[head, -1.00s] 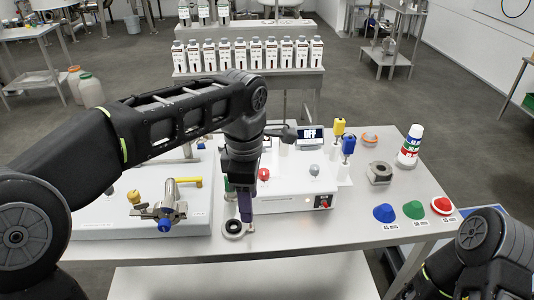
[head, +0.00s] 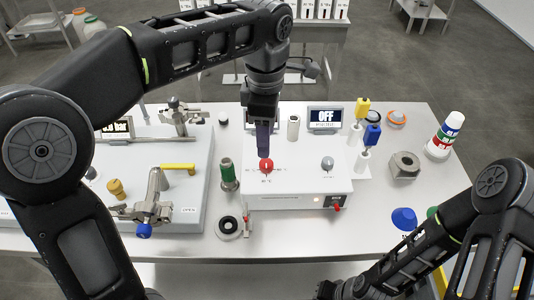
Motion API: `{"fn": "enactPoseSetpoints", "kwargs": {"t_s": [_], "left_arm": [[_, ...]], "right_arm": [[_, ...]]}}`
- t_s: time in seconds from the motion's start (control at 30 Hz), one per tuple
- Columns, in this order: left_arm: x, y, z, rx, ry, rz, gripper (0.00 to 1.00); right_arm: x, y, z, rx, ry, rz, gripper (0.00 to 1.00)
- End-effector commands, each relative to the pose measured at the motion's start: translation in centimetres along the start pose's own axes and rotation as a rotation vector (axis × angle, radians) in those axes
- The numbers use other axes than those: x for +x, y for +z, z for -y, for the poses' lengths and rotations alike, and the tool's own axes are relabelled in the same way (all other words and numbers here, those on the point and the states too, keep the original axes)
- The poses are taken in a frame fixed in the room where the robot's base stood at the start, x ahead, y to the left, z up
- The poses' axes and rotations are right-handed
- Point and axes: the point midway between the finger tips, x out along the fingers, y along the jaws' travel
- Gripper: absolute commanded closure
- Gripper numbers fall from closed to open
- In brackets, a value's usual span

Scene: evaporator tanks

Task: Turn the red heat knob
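The red heat knob (head: 267,168) sits on the sloped top of a white control box (head: 298,178) in the middle of the table. My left gripper (head: 264,154) points down at the knob from above, its fingertips at or just behind the knob's far side. I see its fingers nearly edge-on, so their gap and any contact with the knob are hidden. A display (head: 325,117) behind the box reads OFF. My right gripper (head: 330,290) is low at the bottom edge, partly cut off, away from the box.
A grey knob (head: 327,163) is right of the red one. A valve with a yellow handle (head: 178,167) is further left. Blue and yellow-topped pieces (head: 372,134) stand at right.

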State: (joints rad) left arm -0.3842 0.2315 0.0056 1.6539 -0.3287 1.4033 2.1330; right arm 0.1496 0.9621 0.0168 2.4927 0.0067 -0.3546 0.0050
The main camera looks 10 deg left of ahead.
Motion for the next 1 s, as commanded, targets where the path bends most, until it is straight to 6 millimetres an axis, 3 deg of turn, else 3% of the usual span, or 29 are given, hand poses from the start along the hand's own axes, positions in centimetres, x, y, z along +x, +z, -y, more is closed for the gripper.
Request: {"fn": "enactPoseSetpoints", "kwargs": {"t_s": [0.23, 0.63, 1.0], "left_arm": [[1.4, -0.1, 0.0, -0.001, -0.003, -0.002, 0.48], [7.1, -0.1, 0.0, -0.001, -0.003, -0.001, 0.48], [7.8, 0.0, 0.0, 0.000, 0.000, 0.000, 0.48]], "right_arm": [[-0.1, 0.0, 0.1, 0.000, 0.000, 0.000, 1.00], [-0.7, 0.1, 0.2, 0.002, 0.003, 0.001, 1.00], [-0.7, 0.1, 0.2, 0.002, 0.003, 0.002, 1.00]]}}
